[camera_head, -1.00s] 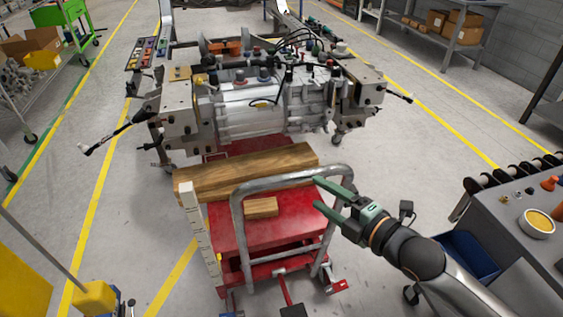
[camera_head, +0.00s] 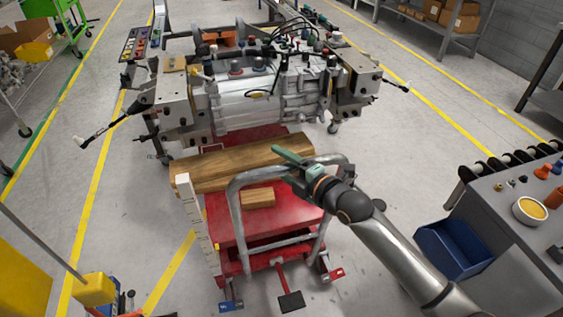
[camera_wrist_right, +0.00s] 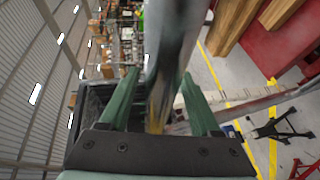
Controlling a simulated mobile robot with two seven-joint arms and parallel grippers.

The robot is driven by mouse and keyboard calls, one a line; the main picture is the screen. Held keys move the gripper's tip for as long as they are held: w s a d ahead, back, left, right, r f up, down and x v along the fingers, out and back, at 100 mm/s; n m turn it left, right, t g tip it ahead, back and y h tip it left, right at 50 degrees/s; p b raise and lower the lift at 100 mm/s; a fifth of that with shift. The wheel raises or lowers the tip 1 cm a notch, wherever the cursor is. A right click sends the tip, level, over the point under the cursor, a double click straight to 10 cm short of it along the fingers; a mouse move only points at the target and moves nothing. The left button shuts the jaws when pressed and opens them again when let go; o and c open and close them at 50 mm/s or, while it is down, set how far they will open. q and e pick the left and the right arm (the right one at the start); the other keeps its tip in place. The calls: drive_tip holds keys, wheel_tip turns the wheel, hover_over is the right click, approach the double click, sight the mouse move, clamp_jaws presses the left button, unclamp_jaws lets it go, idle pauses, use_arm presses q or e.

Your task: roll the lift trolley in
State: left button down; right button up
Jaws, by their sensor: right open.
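The red lift trolley (camera_head: 224,232) stands low in the head view, its far end reaching under the chassis fixture. Its grey tubular handle (camera_head: 236,214) rises at the near end. A long wooden beam (camera_head: 230,168) and a small wood block (camera_head: 258,198) lie on its red top. My right gripper (camera_head: 284,167) is at the handle's top bar, its fingers pointing left. In the right wrist view the handle tube (camera_wrist_right: 172,45) runs between the two green fingers, which are apart and not closed on it. Whether they touch the tube I cannot tell. My left gripper is not in view.
The chassis fixture carries a silver drive unit (camera_head: 240,103) beyond the trolley. A grey workbench (camera_head: 515,230) with a blue bin (camera_head: 455,247) stands at right. A green cart (camera_head: 70,28) is at upper left. Bare floor with yellow lines lies on both sides.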

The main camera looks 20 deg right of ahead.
clamp_jaws()
idle(0.6)
idle(0.9)
